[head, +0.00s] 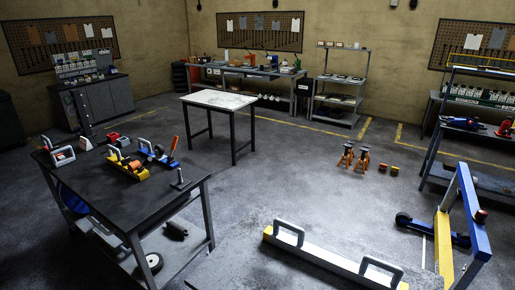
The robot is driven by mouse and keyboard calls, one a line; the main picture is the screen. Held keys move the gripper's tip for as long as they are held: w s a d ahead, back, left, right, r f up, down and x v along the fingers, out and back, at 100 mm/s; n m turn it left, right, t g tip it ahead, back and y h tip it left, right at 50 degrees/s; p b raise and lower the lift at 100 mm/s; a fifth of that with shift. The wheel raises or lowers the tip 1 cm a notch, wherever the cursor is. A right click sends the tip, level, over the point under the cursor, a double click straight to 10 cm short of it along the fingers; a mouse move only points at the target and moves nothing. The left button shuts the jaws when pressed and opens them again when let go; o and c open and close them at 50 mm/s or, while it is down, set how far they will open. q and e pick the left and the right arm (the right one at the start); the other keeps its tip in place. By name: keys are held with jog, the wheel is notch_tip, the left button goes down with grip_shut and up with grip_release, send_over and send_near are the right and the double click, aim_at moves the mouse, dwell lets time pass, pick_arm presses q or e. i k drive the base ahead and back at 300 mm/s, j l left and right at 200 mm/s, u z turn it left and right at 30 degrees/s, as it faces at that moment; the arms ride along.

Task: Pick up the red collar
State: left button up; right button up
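I cannot tell for sure which red thing is the collar. Neither of my grippers shows in the head view.
A white-topped table (218,100) stands mid-room. A long white bar (320,258) with two grey handles and yellow ends crosses the bottom front. A blue and yellow frame (474,215) stands at right. Orange stands (354,158) are on the floor.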

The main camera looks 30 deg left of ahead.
aim_at(109, 139)
jog(key=u, duration=2.2)
jog(key=i+j+u, duration=0.25)
jog(key=i+j, duration=0.15)
jog(key=i, duration=0.15)
jog(key=i+j+u, duration=0.25)
jog(key=i, duration=0.3)
jog(key=i+j+u, duration=0.25)
jog(key=i, duration=0.35)
jog(key=i+j+u, duration=0.1)
jog(key=i+u, duration=0.15)
jog(key=i, duration=0.35)
jog(key=i+z, duration=0.1)
jog(key=i, duration=4.2)
jog(key=i+z, duration=0.25)
jog(key=i, duration=0.3)
jog(key=i+z, duration=0.25)
jog(key=i, duration=0.35)
jog(key=i+j+z, duration=0.3)
jog(key=i, duration=0.25)
jog(key=i+l+z, duration=0.25)
jog(key=z, duration=0.2)
jog(key=i+l+z, duration=0.1)
jog(key=i+z, duration=0.75)
jog(key=i+j+z, duration=0.15)
jog(key=i+z, duration=0.25)
jog(key=k, duration=0.1)
